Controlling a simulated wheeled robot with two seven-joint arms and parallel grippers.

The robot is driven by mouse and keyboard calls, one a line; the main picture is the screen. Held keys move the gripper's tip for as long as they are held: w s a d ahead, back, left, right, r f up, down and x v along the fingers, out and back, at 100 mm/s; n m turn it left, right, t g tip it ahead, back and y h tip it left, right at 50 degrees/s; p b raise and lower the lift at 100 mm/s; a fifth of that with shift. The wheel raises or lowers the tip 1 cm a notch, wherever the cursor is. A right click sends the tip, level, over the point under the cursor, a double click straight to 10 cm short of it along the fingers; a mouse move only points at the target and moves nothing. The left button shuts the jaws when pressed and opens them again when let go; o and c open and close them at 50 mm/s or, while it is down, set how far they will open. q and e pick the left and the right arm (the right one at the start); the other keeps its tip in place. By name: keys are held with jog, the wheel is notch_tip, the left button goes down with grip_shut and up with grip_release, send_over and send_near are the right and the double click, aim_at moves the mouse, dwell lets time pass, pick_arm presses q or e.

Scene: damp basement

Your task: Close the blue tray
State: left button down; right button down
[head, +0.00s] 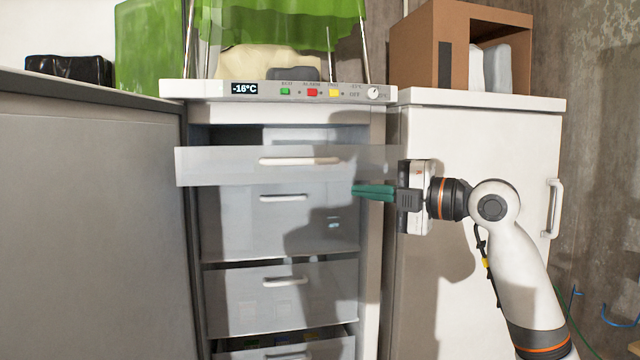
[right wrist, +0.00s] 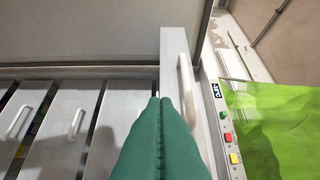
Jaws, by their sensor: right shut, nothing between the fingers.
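The freezer (head: 370,290) stands open with a stack of pale, bluish, see-through drawers. Its top tray (head: 218,168) has a shallow front with a white handle (head: 298,161) and sticks out past the cabinet sides. No tray is strongly blue. My right gripper (head: 355,191) has green fingers, shut and empty, by the lower right end of that top front. In the right wrist view the fingertips (right wrist: 160,102) point toward the top tray's front (right wrist: 172,55), beside its handle; I cannot tell if they touch. My left gripper is not in view.
Lower drawers (head: 235,228) sit below, the bottom one (head: 335,345) holding items. A white cabinet (head: 480,112) with a cardboard box (head: 415,50) stands right. A grey counter (head: 90,220) stands close on the left.

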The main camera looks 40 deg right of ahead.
jog(key=p, duration=0.5)
send_near(300, 181)
jog(key=w+a, duration=0.2)
jog(key=a, duration=0.1)
jog(key=w, duration=0.1)
jog(key=w+d+p, duration=0.1)
jog(key=w+p, duration=0.1)
jog(key=shift+w+d, duration=0.1)
jog(key=shift+d, duration=0.2)
jog(key=shift+w+f, duration=0.1)
jog(key=shift+f, duration=0.1)
jog(key=shift+d, duration=0.1)
